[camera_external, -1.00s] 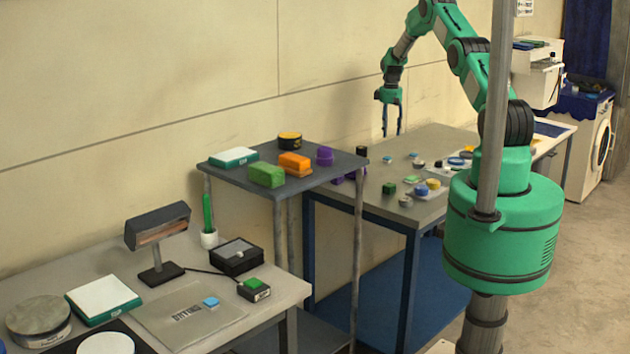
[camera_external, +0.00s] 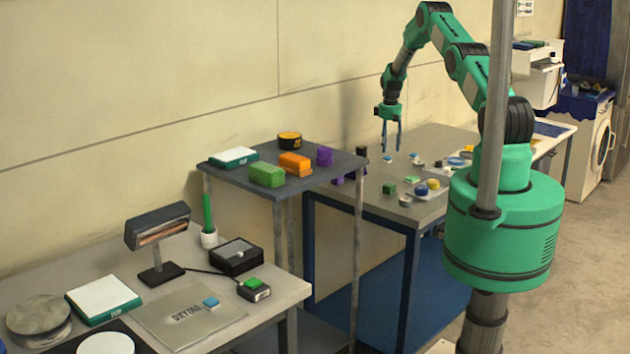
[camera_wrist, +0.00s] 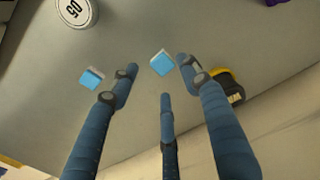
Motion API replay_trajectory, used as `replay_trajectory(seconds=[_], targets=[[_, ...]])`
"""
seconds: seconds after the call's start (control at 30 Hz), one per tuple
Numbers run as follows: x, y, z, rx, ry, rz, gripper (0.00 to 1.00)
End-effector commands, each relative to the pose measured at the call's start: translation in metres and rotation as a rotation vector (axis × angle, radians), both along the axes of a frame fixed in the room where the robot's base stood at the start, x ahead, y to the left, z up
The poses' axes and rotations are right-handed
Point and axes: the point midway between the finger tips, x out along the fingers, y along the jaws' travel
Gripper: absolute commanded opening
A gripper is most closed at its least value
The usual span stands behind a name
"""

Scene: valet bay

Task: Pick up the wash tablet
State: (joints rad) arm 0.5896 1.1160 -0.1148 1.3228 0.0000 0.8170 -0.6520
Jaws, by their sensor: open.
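Two small blue-and-white blocks that look like wash tablets lie on the grey table. In the wrist view one tablet (camera_wrist: 162,62) lies between the fingertips, and another tablet (camera_wrist: 92,78) lies left of the left finger. They also appear tiny in the external view, one near the fingertips (camera_external: 388,160) and one farther right (camera_external: 414,155). My gripper (camera_external: 391,150) is open and empty, pointing down just above the table. In the wrist view its blue fingers (camera_wrist: 157,68) are spread around the nearer tablet, with a gap between them. I cannot tell whether any finger touches it.
A round weight marked 50 (camera_wrist: 76,12) lies near the tablets. A black-and-yellow object (camera_wrist: 230,88) is close beside the right finger. A raised shelf (camera_external: 345,165) is to the left.

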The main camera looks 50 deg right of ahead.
Motion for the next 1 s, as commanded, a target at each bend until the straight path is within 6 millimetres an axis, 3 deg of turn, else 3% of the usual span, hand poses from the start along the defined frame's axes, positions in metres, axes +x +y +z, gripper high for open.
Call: replay_trajectory(seconds=[0.6,1.0], targets=[[-0.003,0.004,-0.046,0.001,0.001,0.000,0.47],[-0.003,0.003,-0.052,0.000,0.000,0.000,0.47]])
